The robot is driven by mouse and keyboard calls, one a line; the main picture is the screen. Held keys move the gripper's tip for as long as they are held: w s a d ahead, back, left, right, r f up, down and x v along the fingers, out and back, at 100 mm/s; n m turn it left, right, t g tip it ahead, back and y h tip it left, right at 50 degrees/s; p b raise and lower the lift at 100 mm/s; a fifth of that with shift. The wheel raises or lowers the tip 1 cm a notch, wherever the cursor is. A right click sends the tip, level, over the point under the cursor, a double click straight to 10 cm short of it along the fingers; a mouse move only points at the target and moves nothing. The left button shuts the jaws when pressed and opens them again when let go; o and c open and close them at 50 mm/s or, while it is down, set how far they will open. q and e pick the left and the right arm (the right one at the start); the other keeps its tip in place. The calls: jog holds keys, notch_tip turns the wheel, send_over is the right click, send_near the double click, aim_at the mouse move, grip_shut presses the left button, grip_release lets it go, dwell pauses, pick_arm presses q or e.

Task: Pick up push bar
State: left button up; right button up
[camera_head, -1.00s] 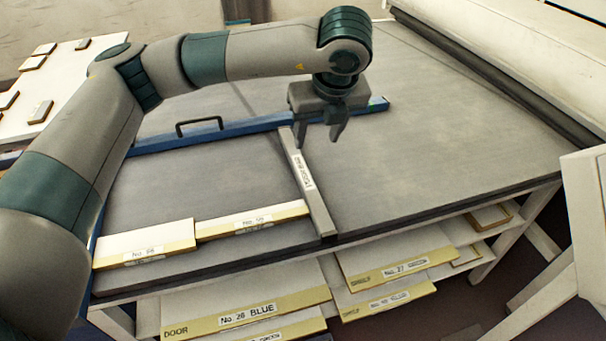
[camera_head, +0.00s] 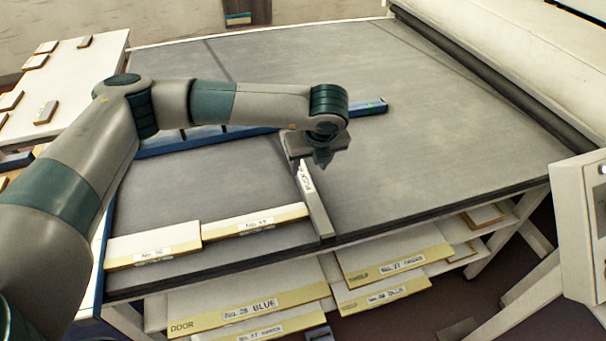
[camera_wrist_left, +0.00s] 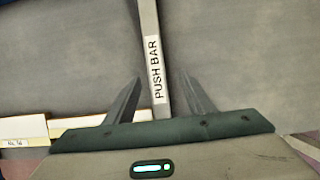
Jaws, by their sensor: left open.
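The push bar (camera_head: 316,204) is a narrow grey bar with a white label, lying on the dark grey table top with its near end at the front edge. In the left wrist view the bar (camera_wrist_left: 148,28) runs between the two fingers and its "PUSH BAR" label faces the camera. My left gripper (camera_head: 322,161) is over the far part of the bar, pointing down. In the wrist view the left gripper (camera_wrist_left: 158,82) is open, with one finger on each side of the bar and a gap on both sides. The bar's far end is hidden behind the gripper in the head view.
A blue rail (camera_head: 368,107) lies across the table behind the gripper. Two labelled boards (camera_head: 255,222) (camera_head: 153,247) lie at the front left edge. Shelves below hold more labelled boards (camera_head: 250,304). A roller (camera_head: 490,85) runs along the right side. The table's right part is clear.

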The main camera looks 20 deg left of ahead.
aim_at(303, 174)
pick_arm(q)
jog(key=shift+f, duration=0.1)
dwell(0.3)
jog(key=shift+w+a+f+p, duration=0.25)
jog(key=shift+a+f+p, duration=0.4)
jog(key=shift+p, duration=0.4)
jog(key=shift+p+x, duration=0.55)
jog(key=shift+x, duration=1.25)
jog(key=shift+s+d, duration=0.1)
jog(key=shift+s, duration=0.05)
grip_shut()
jog(key=shift+r, duration=0.15)
